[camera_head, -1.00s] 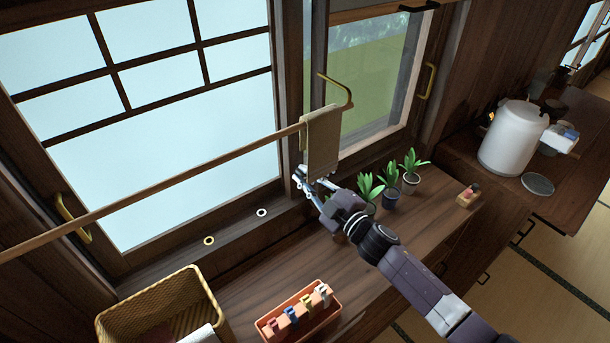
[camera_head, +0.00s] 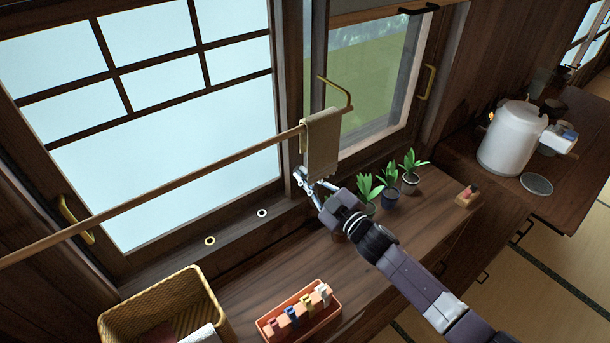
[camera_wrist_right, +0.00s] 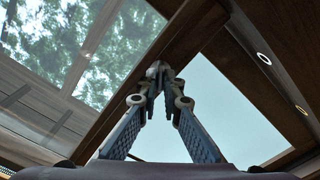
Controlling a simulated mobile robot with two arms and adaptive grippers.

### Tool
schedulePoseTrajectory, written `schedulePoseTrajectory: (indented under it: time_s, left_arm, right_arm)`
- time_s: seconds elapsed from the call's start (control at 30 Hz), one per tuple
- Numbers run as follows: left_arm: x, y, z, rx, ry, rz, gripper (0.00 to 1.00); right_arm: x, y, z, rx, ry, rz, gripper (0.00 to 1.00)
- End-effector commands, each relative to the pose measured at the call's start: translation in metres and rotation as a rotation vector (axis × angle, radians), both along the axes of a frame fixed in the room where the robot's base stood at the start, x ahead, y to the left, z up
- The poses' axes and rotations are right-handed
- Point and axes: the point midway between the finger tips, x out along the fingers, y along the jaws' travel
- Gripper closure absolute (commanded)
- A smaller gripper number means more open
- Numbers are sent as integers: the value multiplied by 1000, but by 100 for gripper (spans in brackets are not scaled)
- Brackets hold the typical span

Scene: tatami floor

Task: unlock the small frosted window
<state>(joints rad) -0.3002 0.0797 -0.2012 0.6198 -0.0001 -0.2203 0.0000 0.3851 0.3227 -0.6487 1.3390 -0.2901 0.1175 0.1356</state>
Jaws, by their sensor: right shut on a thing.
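The frosted window (camera_head: 165,165) fills the left of the head view, its pale panes set in dark wooden bars. It also shows in the wrist view (camera_wrist_right: 225,115). My right gripper (camera_head: 299,174) is at the upright dark frame post between this window and the clear one, just below the hanging cloth. In the wrist view the fingers (camera_wrist_right: 157,75) come together at the frame, shut on a small lock piece (camera_wrist_right: 154,67). The fingers hide most of that piece, so its shape and how far it is turned cannot be told. My left gripper is not in view.
A wooden rail (camera_head: 170,181) with a tan cloth (camera_head: 320,143) crosses before the window. Potted plants (camera_head: 390,182) stand close beside my right wrist. A wicker basket (camera_head: 120,325) and an orange tray (camera_head: 270,329) are on the counter. A white pot (camera_head: 508,140) stands at right.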

Motion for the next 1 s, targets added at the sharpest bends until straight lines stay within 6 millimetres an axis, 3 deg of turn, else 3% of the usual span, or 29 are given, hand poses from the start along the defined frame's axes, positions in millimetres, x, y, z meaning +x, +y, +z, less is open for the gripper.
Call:
schedulePoseTrajectory:
  time_s: [0.27, 0.3, 0.37, 0.67, 0.83, 1.0]
  left_arm:
    - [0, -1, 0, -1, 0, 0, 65]
    - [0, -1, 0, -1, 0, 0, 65]
    - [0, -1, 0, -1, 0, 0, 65]
    - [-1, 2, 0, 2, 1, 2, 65]
    - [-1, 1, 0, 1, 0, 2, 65]
    - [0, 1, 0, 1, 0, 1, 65]
  right_arm:
    - [0, -1, -2, 4, 7, -2, 100]
    - [0, -1, -2, 4, 7, -2, 90]
    - [0, -1, -2, 3, 7, -2, 86]
    - [-1, -1, -1, 4, 5, -1, 86]
    - [-14, -11, -2, 2, 6, -2, 86]
    - [-41, -28, -3, 2, 8, -1, 86]
